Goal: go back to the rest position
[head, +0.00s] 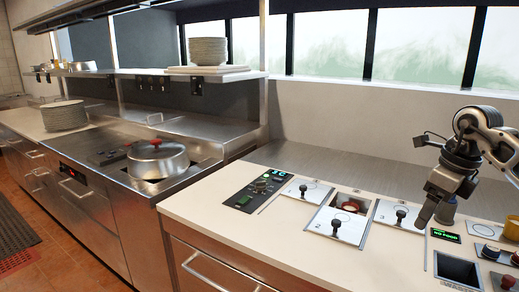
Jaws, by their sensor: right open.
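My right gripper (432,212) is at the right of the head view, pointing down over the white counter (215,200). It is open, and I see nothing held in it. Its fingers are near a black-knobbed white lid (396,216) and in front of a small container (447,208), which it partly hides. I cannot tell whether the fingers touch anything. My left gripper is not in the head view.
Other knobbed lids (335,225) and an opening with reddish contents (350,206) lie along the counter. A control panel (255,188) is at their left. A dark square bin (458,270) is at the front right. A lidded pot (157,158) stands on the stove.

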